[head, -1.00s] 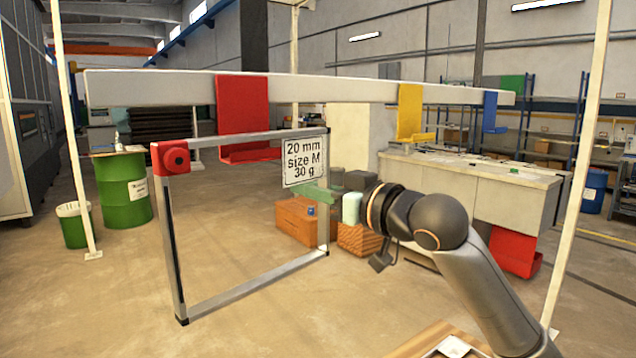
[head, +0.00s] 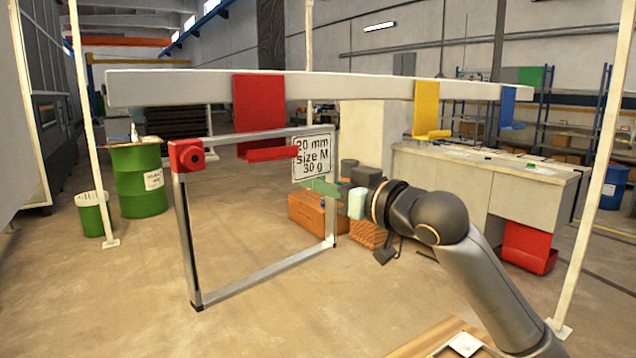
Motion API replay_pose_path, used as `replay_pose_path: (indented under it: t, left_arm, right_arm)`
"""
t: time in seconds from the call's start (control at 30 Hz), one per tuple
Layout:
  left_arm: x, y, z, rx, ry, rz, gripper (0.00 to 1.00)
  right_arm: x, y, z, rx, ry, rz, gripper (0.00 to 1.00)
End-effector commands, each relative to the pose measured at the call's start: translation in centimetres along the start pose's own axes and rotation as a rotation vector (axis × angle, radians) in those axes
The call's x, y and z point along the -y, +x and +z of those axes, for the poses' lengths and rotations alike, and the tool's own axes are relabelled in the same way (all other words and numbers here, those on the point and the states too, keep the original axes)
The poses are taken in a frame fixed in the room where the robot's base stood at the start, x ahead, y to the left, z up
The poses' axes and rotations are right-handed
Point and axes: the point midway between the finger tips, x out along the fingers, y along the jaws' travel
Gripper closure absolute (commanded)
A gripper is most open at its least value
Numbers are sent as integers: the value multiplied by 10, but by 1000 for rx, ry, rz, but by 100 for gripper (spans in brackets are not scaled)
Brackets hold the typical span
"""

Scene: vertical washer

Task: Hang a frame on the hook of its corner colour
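A silver rectangular frame (head: 187,240) with a red corner block (head: 187,155) at its top left hangs upright in the air below the beam. The red hook (head: 260,105) is on the beam, behind the frame's top bar. Its lip overlaps the label's left edge in front. Whether the bar rests on the hook I cannot tell. My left gripper is out of view.
A white beam (head: 345,87) on posts also carries a yellow hook (head: 427,105) and a blue hook (head: 508,103) to the right. Green drums (head: 138,185) stand at left. Crates (head: 307,215) and a counter (head: 470,175) stand behind. The floor below the frame is clear.

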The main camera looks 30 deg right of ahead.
Motion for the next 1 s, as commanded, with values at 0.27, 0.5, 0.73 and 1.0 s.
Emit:
replay_pose_path:
  t: [0.27, 0.5, 0.73, 1.0]
  left_arm:
    - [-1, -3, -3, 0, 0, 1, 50]
    - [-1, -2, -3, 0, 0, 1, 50]
    - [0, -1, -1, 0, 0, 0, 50]
    - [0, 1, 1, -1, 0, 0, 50]
  right_arm:
    - [-1, 2, 2, 3, 1, 2, 100]
    - [-1, 2, 4, 4, 1, 2, 100]
    - [-1, 2, 6, 5, 1, 2, 100]
    - [-1, 2, 12, 5, 1, 2, 100]
